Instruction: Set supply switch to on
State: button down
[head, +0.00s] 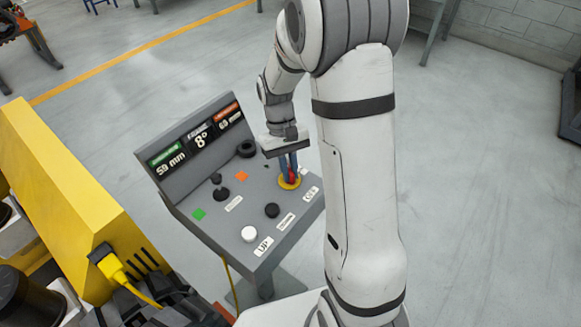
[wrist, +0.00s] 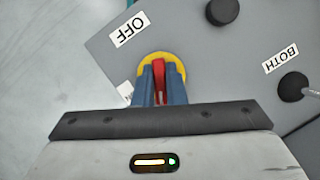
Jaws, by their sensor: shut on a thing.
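The supply switch is a red handle (wrist: 160,72) on a yellow round plate (wrist: 147,64); the yellow plate also shows in the head view (head: 287,185) at the right side of the console. My gripper (wrist: 160,88) has its blue fingers closed around the red handle from both sides; in the head view it (head: 289,170) reaches down onto the switch. The OFF label (wrist: 129,29) lies beyond the switch in the wrist view. A second white label (wrist: 125,91) beside the plate is partly hidden, and I cannot read it.
A yellow machine (head: 70,190) stands at the left. Open floor lies behind the console.

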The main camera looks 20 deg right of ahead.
jog(key=m+y, duration=0.1)
jog(key=m, duration=0.2)
jog(key=m+y, duration=0.1)
jog(key=m, duration=0.2)
jog(key=shift+m+t+y, duration=0.3)
jog(key=m, duration=0.2)
jog(key=m+t+y, duration=0.1)
jog(key=m, duration=0.2)
jog(key=shift+r+y, duration=0.1)
jog(key=shift+y, duration=0.2)
jog(key=shift+m, duration=0.3)
jog(key=shift+w, duration=0.1)
jog(key=c, duration=1.5)
grip_release()
jog(key=v, duration=0.7)
jog(key=shift+d+r, duration=0.15)
jog(key=shift+r, duration=0.2)
